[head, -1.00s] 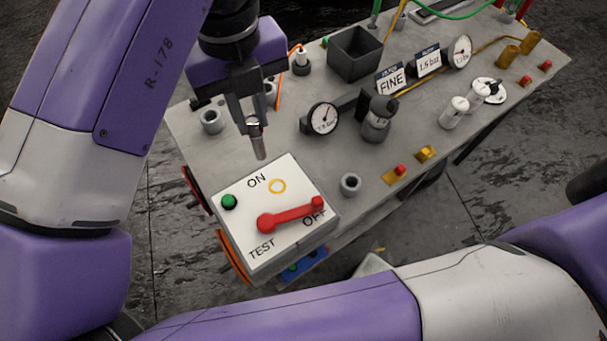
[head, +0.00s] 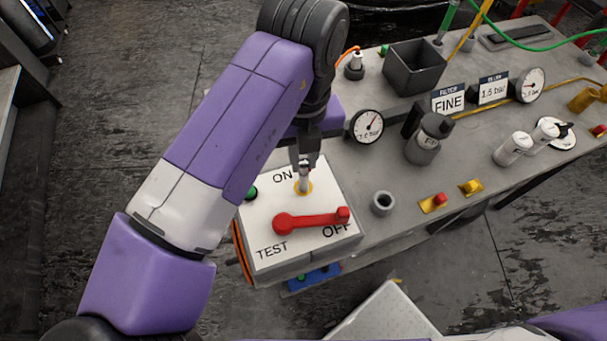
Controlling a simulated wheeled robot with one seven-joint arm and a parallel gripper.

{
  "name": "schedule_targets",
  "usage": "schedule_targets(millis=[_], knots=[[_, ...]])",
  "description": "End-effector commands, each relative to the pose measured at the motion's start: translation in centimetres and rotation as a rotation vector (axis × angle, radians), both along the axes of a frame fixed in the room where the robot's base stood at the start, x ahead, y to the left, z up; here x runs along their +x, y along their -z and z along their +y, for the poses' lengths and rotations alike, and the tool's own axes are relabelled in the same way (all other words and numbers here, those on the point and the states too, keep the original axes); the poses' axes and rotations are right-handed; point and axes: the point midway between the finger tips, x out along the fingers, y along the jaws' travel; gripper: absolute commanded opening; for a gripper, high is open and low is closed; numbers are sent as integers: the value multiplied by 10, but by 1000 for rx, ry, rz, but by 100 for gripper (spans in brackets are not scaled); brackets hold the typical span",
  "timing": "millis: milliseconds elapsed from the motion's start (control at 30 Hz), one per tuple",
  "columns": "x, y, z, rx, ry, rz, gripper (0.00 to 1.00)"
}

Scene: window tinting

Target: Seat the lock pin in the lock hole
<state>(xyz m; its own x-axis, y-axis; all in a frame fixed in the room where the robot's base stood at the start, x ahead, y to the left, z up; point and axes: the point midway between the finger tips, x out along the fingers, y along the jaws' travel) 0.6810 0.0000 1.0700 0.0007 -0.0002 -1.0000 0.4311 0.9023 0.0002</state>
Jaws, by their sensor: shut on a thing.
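My gripper (head: 306,160) is shut on the lock pin (head: 304,178), a small silvery metal pin that points down. The pin is over the yellow-ringed lock hole (head: 303,188) on the white switch panel (head: 262,218), just below the word ON. The pin's lower end is at the ring and covers part of it; I cannot tell whether it is inside the hole or just above it. The red lever (head: 310,220) on the panel points right, toward OFF. A green button (head: 251,193) is partly hidden beside my arm.
A grey round socket (head: 383,203) stands right of the panel. A gauge (head: 366,127), a dark filter bowl (head: 428,140) and an open black box (head: 414,66) stand behind. Yellow fittings (head: 470,187) line the bench's front edge.

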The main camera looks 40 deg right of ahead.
Motion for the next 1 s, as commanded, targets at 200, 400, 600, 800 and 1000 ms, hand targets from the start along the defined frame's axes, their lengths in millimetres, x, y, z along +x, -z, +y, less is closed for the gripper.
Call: schedule_targets(millis=[200, 400, 600, 800, 1000], knots=[[0, 14, 0, 0, 0, 1, 0], [-1, 45, 0, 2, 0, 6, 0], [-1, 49, 0, 2, 1, 6, 0], [-1, 48, 0, 1, 1, 5, 39], [-1, 46, 0, 1, 1, 3, 39]])
